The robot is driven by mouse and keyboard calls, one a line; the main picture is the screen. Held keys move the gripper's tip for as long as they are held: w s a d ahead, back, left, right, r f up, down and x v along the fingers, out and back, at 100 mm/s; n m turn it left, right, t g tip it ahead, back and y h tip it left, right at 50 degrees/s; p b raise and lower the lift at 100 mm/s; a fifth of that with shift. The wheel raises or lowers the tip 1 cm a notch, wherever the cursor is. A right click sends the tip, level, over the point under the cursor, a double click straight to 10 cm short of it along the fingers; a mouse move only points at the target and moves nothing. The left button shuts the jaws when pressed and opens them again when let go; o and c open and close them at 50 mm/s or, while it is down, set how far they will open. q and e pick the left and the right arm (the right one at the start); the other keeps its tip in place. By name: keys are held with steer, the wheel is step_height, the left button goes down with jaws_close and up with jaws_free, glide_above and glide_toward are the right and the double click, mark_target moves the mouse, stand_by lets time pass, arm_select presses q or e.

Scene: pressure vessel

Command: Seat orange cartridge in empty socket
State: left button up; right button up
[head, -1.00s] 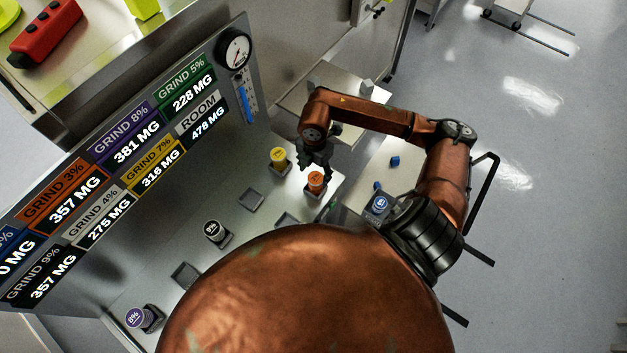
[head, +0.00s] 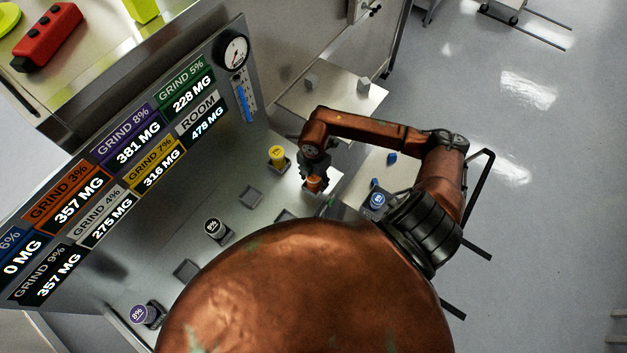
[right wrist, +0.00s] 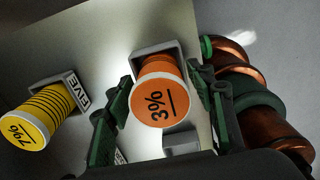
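The orange cartridge (head: 313,184), marked 3%, stands at the right end of the steel counter. In the right wrist view the orange cartridge (right wrist: 160,97) stands in a grey holder (right wrist: 158,50). My right gripper (head: 315,178) is over it. In that wrist view the green-padded fingers of the right gripper (right wrist: 160,112) are open, one on each side of the cartridge, with small gaps showing. Empty square sockets show on the counter: one in the middle (head: 251,196), one nearer the front left (head: 186,271), and one partly hidden by my body (head: 286,216). My left gripper is out of view.
A yellow cartridge (head: 277,155) stands close to the left of the orange one. A black cartridge (head: 215,230) and a purple one (head: 146,315) stand farther along. The display panel (head: 130,160) rises behind the counter. A side table (head: 392,170) holds small blue items.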

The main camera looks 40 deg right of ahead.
steer(key=c, duration=1.2)
steer(key=shift+r, duration=0.1)
